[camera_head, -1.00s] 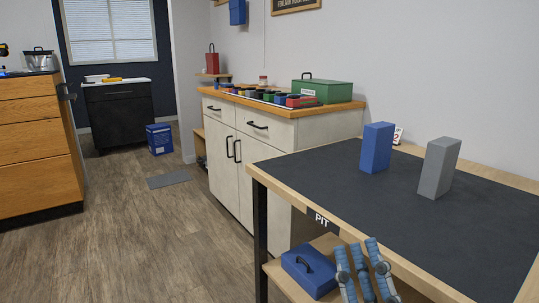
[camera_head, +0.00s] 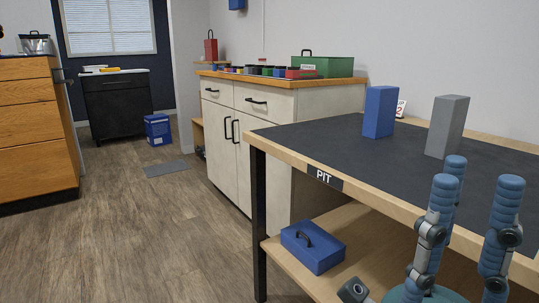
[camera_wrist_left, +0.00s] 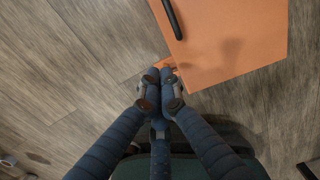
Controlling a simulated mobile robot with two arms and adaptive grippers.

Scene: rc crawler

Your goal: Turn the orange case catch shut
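The orange case (camera_wrist_left: 232,40) lies at the top right of the left wrist view, with a black handle on it. A small orange catch (camera_wrist_left: 166,63) sticks out at the case's lower left corner. My left gripper (camera_wrist_left: 160,72) has its fingertips close together at this catch and seems shut on it; the tips hide part of it. The left gripper and the case do not show in the head view. My right gripper (camera_head: 475,185) is at the lower right of the head view, fingers up and apart, open and empty, in front of the table's edge.
The dark-topped table (camera_head: 330,146) marked PIT carries a blue block (camera_head: 379,112) and a grey block (camera_head: 446,126). A blue box (camera_head: 313,248) lies on its lower shelf. A white cabinet (camera_head: 240,150) stands behind. Wooden floor (camera_head: 150,235) is open at left.

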